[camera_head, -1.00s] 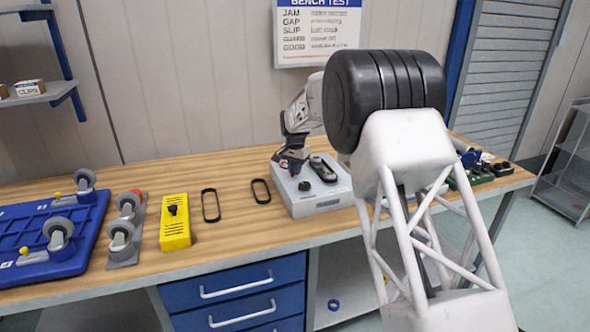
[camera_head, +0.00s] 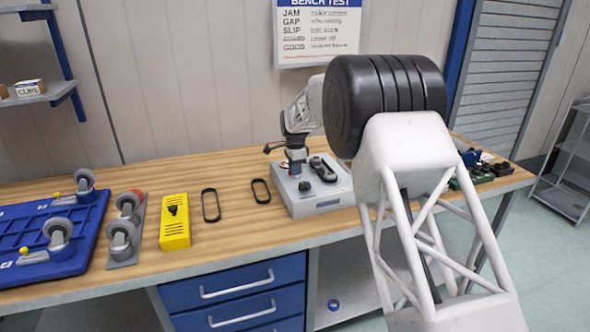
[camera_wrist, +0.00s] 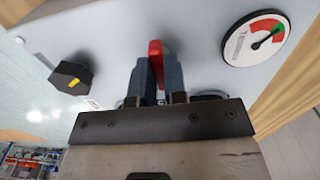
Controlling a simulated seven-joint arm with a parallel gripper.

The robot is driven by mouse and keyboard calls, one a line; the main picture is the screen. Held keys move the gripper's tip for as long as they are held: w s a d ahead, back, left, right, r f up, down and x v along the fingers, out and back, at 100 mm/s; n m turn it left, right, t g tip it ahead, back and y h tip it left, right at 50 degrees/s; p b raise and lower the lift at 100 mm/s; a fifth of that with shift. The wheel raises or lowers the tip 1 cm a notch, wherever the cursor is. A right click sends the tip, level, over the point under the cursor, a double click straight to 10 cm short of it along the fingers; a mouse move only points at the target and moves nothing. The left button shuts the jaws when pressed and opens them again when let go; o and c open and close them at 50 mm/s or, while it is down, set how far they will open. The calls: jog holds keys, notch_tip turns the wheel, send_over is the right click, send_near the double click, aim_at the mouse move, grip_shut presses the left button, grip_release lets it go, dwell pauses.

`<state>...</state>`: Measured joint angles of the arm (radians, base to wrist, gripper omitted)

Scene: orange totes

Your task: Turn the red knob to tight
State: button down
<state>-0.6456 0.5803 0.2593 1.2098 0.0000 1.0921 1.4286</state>
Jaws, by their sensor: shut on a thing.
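The red knob (camera_wrist: 155,52) shows in the wrist view as a narrow red bar between the two dark fingers of my gripper (camera_wrist: 158,75). The fingers are shut on it, one on each side, and hide part of it. In the head view my gripper (camera_head: 295,168) points down onto the grey bench box (camera_head: 318,206), and the red knob cannot be made out there. A round gauge (camera_wrist: 238,48) with red and green sectors and a dark needle sits at the right in the wrist view. The tight mark is not readable.
A black knob with a yellow mark (camera_wrist: 72,77) is on the same box, left of my gripper in the wrist view. A yellow block (camera_head: 175,222), black loops and caster wheels lie left along the bench.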

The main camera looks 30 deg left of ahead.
jog(key=shift+r, duration=0.1)
dwell(0.3)
jog(key=c, duration=1.2)
grip_release()
jog(key=shift+o, duration=0.2)
jog(key=shift+r, duration=3.9)
